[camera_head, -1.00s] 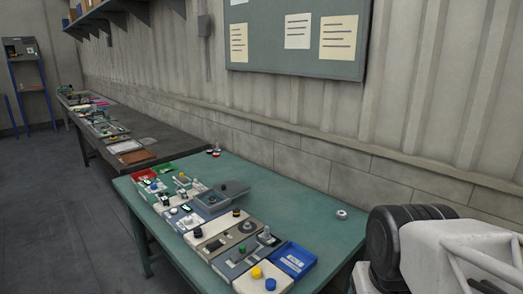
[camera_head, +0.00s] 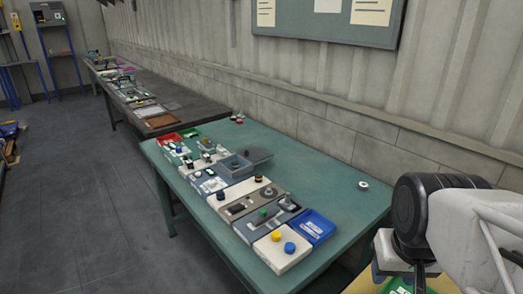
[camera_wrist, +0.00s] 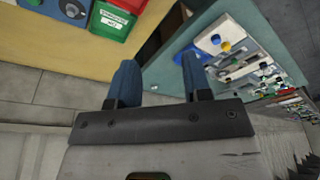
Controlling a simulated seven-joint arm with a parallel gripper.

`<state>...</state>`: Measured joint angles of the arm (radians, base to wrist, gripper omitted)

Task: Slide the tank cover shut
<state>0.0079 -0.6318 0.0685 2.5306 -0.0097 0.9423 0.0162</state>
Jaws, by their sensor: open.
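On the green-topped table in the head view, an open grey box (camera_head: 234,167) looks like the tank. A dark grey plate (camera_head: 258,156), probably its cover, sits off to the box's right side, leaving the box's inside showing. My gripper (camera_wrist: 157,70) shows in the wrist view with its two blue fingers apart and nothing between them. It is well away from the box and cover, which I cannot make out clearly in the wrist view.
Panels with knobs stand in rows on the green table (camera_head: 345,205), beside a blue tray (camera_head: 312,227). The table's right part is mostly clear.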

